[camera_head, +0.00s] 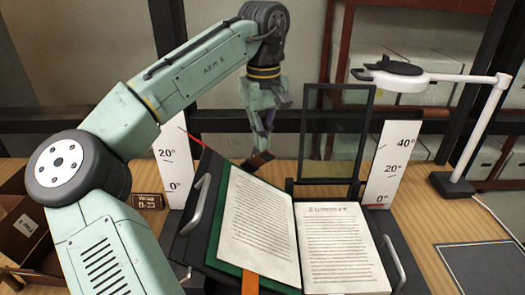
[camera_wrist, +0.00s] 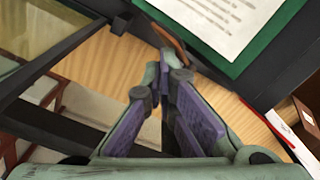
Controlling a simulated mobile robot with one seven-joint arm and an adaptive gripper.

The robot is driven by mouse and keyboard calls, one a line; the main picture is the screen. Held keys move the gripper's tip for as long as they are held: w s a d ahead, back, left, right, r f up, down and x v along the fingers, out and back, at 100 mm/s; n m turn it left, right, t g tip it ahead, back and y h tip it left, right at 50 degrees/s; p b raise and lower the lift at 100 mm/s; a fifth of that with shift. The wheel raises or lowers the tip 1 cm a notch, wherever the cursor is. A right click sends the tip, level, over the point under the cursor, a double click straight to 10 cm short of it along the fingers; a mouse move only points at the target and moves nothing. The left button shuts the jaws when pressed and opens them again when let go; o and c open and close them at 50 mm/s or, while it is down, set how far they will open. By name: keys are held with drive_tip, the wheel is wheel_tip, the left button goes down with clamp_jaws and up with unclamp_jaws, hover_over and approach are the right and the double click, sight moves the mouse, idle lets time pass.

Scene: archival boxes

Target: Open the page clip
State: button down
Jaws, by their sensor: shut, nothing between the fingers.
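The open book shows a left page (camera_head: 255,215) on a green-edged cover and a right page (camera_head: 340,245). The left side is tilted on the dark cradle. A small brown piece (camera_head: 258,160), which looks like the page clip, sits at the top edge of the left page. In the wrist view the brown clip (camera_wrist: 177,42) is a thin curved strip beside the green cover edge. My gripper (camera_head: 266,142) is shut and empty, its tips down close to the clip. In the wrist view my gripper (camera_wrist: 165,80) points at the clip; I cannot tell whether they touch.
White angle scales (camera_head: 173,168) and (camera_head: 393,160) flank the cradle. A dark upright frame (camera_head: 310,130) stands behind the book. Metal handles (camera_head: 198,203) and (camera_head: 393,262) are at the sides. A white lamp (camera_head: 485,125) stands right, a brown box (camera_head: 22,235) left.

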sight(264, 157)
wheel_tip(264, 157, up, 8)
drive_tip(key=s+p, duration=0.2)
drive_tip(key=p, duration=0.1)
drive_tip(key=shift+s, duration=0.15)
drive_tip(key=shift+s+f, duration=0.1)
drive_tip(key=shift+f, duration=0.05)
